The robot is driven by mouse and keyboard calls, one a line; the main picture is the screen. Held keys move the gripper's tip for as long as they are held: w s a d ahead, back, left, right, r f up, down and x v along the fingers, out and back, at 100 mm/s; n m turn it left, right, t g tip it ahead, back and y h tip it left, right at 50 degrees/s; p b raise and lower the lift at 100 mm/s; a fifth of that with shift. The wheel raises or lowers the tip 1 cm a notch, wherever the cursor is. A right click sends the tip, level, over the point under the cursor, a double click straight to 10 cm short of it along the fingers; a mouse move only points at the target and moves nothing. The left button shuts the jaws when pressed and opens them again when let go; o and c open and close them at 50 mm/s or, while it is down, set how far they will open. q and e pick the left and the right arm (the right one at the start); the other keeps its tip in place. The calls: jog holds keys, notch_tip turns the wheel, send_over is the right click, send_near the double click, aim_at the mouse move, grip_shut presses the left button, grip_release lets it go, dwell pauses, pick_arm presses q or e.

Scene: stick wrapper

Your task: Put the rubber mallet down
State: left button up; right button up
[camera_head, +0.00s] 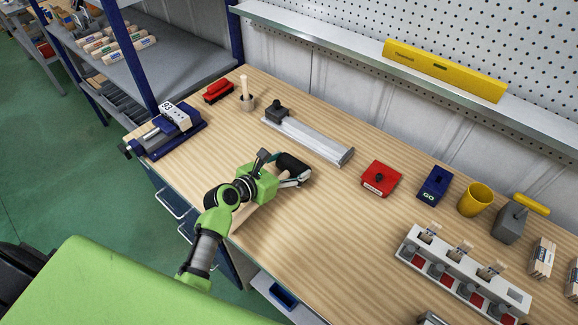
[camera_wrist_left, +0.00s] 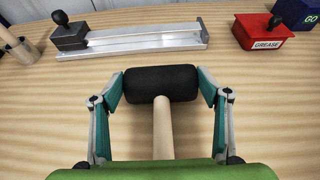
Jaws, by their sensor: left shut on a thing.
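The rubber mallet has a black cylindrical head (camera_head: 291,162) and a pale wooden handle (camera_head: 246,214). My left gripper (camera_head: 290,174) is shut on the black head, over the front middle of the wooden workbench (camera_head: 330,240). In the left wrist view the mallet's head (camera_wrist_left: 162,83) sits crosswise between the two fingers, one at each end. Its handle (camera_wrist_left: 163,130) points back toward my palm. The mallet is low over the bench top; I cannot tell whether it touches the wood. My right gripper is not in view.
Behind stands a metal rail tool with a black knob (camera_head: 310,138). To the right are a red grease box (camera_head: 380,179), a blue box (camera_head: 435,184), a yellow cup (camera_head: 475,199) and a white rack (camera_head: 460,275). A blue vise (camera_head: 172,135) stands left. Bare wood surrounds the gripper.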

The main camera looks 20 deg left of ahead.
pick_arm(q)
jog(key=o, duration=1.5)
jog(key=shift+f, duration=0.1)
jog(key=shift+r, duration=0.2)
jog(key=b+v, duration=0.1)
jog(key=v, duration=1.1)
